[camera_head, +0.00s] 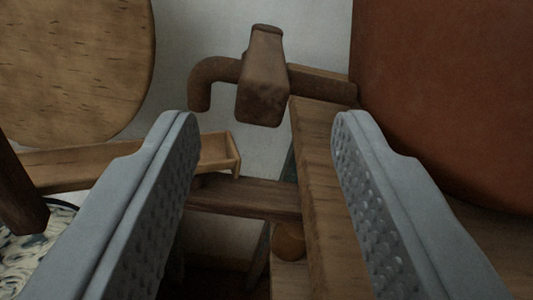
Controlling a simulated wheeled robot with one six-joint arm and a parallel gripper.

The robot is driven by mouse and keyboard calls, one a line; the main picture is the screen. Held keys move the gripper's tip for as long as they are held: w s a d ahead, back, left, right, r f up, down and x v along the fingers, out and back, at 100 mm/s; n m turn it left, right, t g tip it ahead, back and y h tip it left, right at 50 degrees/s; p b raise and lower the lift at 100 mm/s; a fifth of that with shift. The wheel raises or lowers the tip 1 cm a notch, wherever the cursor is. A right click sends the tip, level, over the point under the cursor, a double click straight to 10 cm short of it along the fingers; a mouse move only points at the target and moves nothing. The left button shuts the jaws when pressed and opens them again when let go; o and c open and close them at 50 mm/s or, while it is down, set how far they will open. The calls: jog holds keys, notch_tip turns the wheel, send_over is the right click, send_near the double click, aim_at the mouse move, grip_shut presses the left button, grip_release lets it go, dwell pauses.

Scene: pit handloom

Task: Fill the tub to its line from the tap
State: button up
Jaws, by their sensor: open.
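The tap (263,85) is brown and stands ahead at top centre, with a blocky body and handle on top. Its curved spout (205,78) points left and bends down. Its pipe runs right to a wooden frame. No water shows at the spout. My gripper (263,120) is open and empty, its two grey fingers reaching up from below on either side of the tap in the picture. The fingertips appear apart from the tap. I cannot make out the tub or its line.
A round wooden board (75,65) is at upper left, a small wooden tray (218,155) below it. A large reddish-brown surface (450,90) fills the right. A wooden beam (320,200) and crossbar (245,197) lie between my fingers. A speckled pale thing (35,245) is at lower left.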

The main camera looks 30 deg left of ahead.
jog(key=v, duration=0.8)
jog(key=shift+s+d, duration=0.15)
jog(key=shift+s, duration=0.1)
jog(key=s+a+r+m+t+h, duration=0.2)
jog(key=s+r+m+t+h, duration=0.15)
jog(key=r, duration=0.35)
jog(key=s+a+r+m+t+h, duration=0.2)
jog(key=s+r+h, duration=0.2)
jog(key=r+h, duration=0.15)
jog(key=s+a+m+g+h, duration=0.1)
jog(key=s+a+m+g, duration=0.2)
jog(key=s, duration=1.2)
jog(key=shift+s+a+m, duration=0.35)
jog(key=shift+a, duration=0.55)
jog(key=shift+w, duration=0.1)
